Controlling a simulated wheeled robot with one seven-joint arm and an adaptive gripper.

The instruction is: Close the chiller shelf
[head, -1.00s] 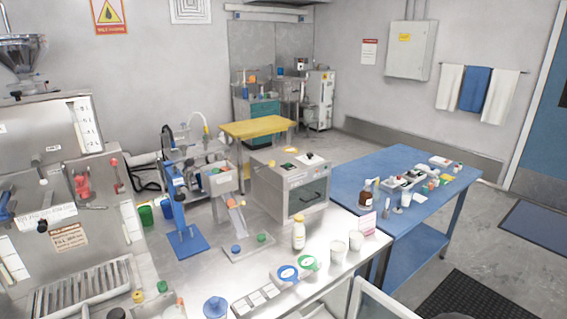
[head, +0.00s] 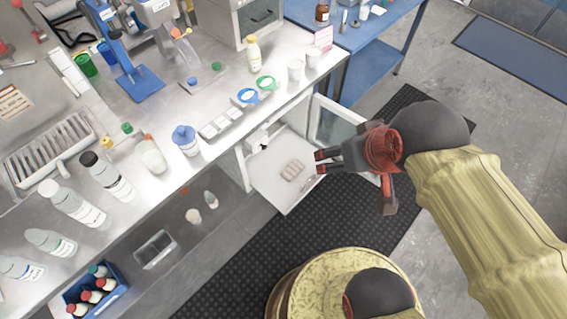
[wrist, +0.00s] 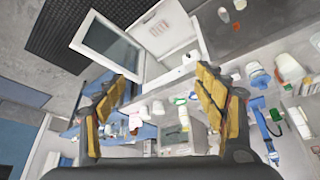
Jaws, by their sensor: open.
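The chiller door (head: 333,128), white-framed with a glass pane, stands open to the right of the shelf. In the wrist view the shelf (wrist: 166,22) and the door (wrist: 108,43) show at the top. My gripper (wrist: 160,88) is open and empty. In the head view it is at the shelf's right side, in front of part of the door. I cannot tell whether it touches either.
The steel counter (head: 215,153) carries bottles, cups and a label tray above the chiller. A dark mat (head: 225,243) covers the floor in front.

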